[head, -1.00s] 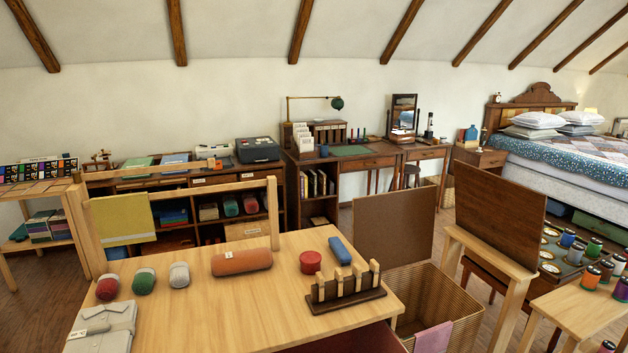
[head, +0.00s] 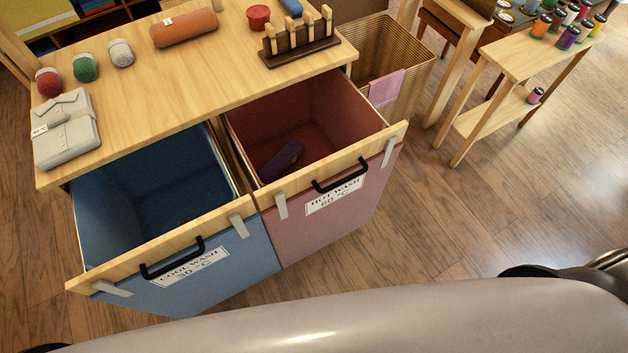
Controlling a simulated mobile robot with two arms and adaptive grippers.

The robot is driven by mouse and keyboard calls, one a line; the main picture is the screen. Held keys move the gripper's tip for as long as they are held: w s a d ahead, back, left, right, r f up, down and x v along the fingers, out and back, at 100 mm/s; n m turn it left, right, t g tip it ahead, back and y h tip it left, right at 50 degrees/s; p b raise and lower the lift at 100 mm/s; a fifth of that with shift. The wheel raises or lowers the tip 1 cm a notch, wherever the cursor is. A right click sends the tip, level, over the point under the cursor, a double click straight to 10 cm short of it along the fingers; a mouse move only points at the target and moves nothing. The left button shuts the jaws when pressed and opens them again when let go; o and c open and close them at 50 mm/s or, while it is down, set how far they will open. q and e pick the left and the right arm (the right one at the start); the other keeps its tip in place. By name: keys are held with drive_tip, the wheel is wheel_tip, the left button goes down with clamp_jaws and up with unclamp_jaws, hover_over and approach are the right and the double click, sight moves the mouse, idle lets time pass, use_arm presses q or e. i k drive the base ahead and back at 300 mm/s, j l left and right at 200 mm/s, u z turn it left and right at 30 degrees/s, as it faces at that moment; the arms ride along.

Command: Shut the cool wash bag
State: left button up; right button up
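The cool wash bag (head: 225,270) is a blue fabric bin on the left, under the wooden table top. It is pulled out and open at the top. A small reddish thing (head: 186,221) lies inside; much of the inside is in shadow. Neither gripper is visible in the head view.
The red hot wash bag (head: 330,225) beside it is also pulled out, with a purple roll (head: 281,159) inside. The table top (head: 180,75) holds yarn balls, a folded shirt (head: 65,130), an orange roll and a peg rack. A wicker basket (head: 400,55) stands right. Wooden floor is clear in front.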

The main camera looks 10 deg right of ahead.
sight(128, 211)
drive_tip(key=k+u, duration=0.15)
drive_tip(key=u, duration=0.25)
drive_tip(key=k+l+u, duration=0.1)
drive_tip(key=u, duration=0.3)
drive_tip(key=k+j+u, duration=0.1)
drive_tip(key=k+u, duration=0.25)
drive_tip(key=i, duration=0.05)
